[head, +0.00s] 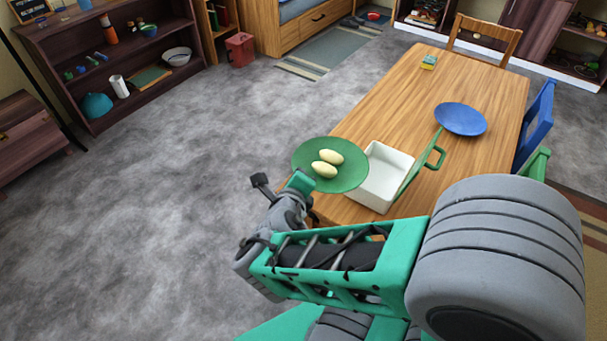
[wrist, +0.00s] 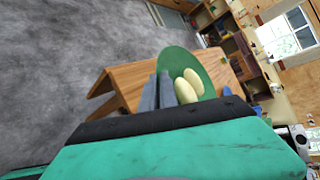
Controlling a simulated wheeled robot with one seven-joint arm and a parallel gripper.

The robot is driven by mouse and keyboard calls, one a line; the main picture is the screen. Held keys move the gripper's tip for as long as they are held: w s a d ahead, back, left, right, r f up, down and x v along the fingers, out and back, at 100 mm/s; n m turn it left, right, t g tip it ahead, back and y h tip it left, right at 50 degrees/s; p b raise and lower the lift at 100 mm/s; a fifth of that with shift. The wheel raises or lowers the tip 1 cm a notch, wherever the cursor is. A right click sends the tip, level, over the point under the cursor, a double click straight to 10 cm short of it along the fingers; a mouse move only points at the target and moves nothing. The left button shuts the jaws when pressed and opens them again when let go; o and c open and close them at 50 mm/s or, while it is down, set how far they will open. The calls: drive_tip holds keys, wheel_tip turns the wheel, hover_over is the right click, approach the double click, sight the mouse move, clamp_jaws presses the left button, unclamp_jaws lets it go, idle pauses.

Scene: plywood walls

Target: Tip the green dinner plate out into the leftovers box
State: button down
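The green dinner plate (head: 305,157) is held roughly level at the table's near left edge, partly beyond it. Two pale egg-shaped pieces of food (head: 327,162) lie on it. My gripper (head: 301,183) is shut on the plate's near rim; its grey fingers (wrist: 163,92) show against the plate (wrist: 173,60) in the wrist view. The leftovers box (head: 375,194), white inside, stands open on the table just right of the plate. Its green lid (head: 419,160) with a handle stands up on the right side. My arm hides part of the table near the box.
The wooden table (head: 400,105) also holds a blue plate (head: 461,118) and a small green and yellow item (head: 428,62) farther back. A wooden chair (head: 486,38) and a blue chair (head: 537,122) stand around it. The grey floor at left is clear.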

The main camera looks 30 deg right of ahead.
drive_tip(key=r, duration=0.1)
drive_tip(key=s+d+r+m+h, duration=0.1)
drive_tip(key=shift+s+r+g, duration=0.1)
drive_tip(key=shift+r+g, duration=0.25)
drive_tip(key=shift+g, duration=0.05)
drive_tip(key=d+r+y+p, duration=0.1)
drive_tip(key=p, duration=0.3)
drive_tip(key=r+m+p, duration=0.1)
drive_tip(key=p, duration=0.3)
drive_tip(key=shift+d+r+m+g+y, duration=0.25)
drive_tip(key=shift+d+m+g+y, duration=0.05)
drive_tip(key=shift+d+y, duration=0.1)
drive_tip(key=shift+d+r+p, duration=0.1)
drive_tip(key=shift+r+p, duration=0.1)
drive_tip(key=shift+p, duration=0.65)
drive_tip(key=shift+d+r+y+p, duration=0.2)
drive_tip(key=shift+y+p, duration=0.2)
drive_tip(key=shift+p, duration=0.3)
drive_tip(key=d+r+m+y+p, duration=0.3)
drive_tip(key=d+r+y+p, duration=0.1)
drive_tip(key=d, duration=0.5)
drive_tip(key=d+r+m+y+p, duration=0.2)
drive_tip(key=d+r+y+p, duration=0.3)
drive_tip(key=d, duration=0.3)
drive_tip(key=shift+s+d+m+y, duration=0.4)
drive_tip(key=shift+y, duration=0.3)
